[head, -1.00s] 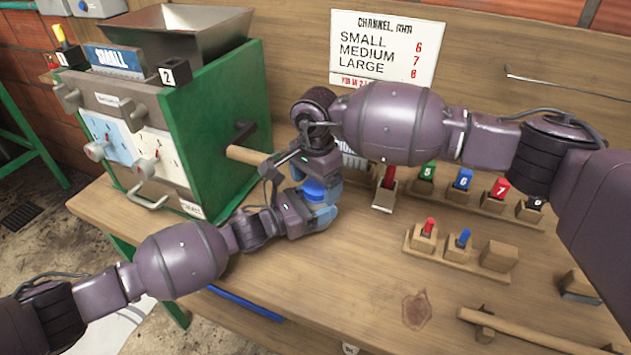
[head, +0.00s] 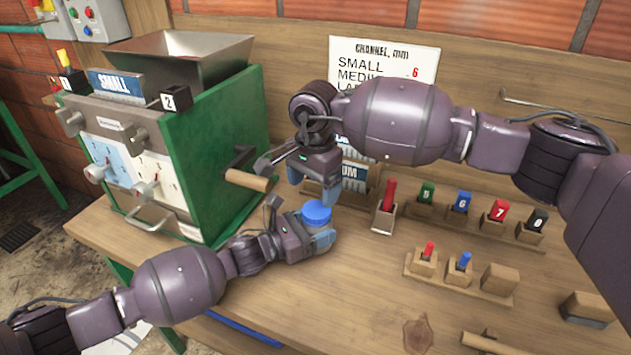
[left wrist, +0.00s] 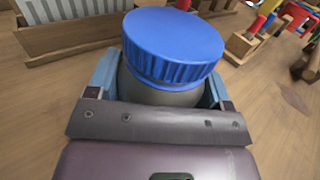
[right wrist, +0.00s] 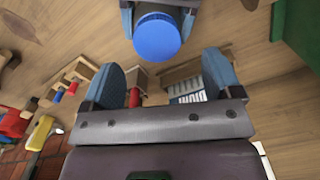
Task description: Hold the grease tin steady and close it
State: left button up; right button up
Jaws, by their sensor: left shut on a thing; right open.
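The grease tin is a grey can (left wrist: 165,93) with a ribbed blue lid (left wrist: 175,42) on its top. The lid looks seated on the can, perhaps a little tilted in the left wrist view. My left gripper (head: 318,232) is shut around the can's body, holding it above the bench. The lid also shows in the head view (head: 317,211) and in the right wrist view (right wrist: 157,37). My right gripper (head: 314,190) is open and empty just above the lid, apart from it. Its two blue fingers (right wrist: 165,80) show spread in the right wrist view.
A green and grey machine (head: 215,150) with a wooden handle (head: 250,180) stands close on the left. Behind are a red-handled tool (head: 388,200) and wooden racks (head: 475,226) with coloured pegs.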

aim_at(317, 209)
jog(key=shift+r+n, duration=0.4)
jog(key=shift+n, duration=0.8)
jog(key=n, duration=0.2)
jog(key=r+n, duration=0.1)
jog(key=n, duration=0.1)
jog(key=shift+w+d, duration=0.1)
jog(key=shift+w, duration=0.05)
jog(key=n, duration=0.2)
jog(key=shift+d+r+n, duration=0.1)
jog(key=shift+r+n, duration=0.05)
jog(key=shift+n, duration=0.25)
jog(key=n, duration=0.4)
jog(key=shift+d, duration=0.15)
jog(key=shift+f, duration=4)
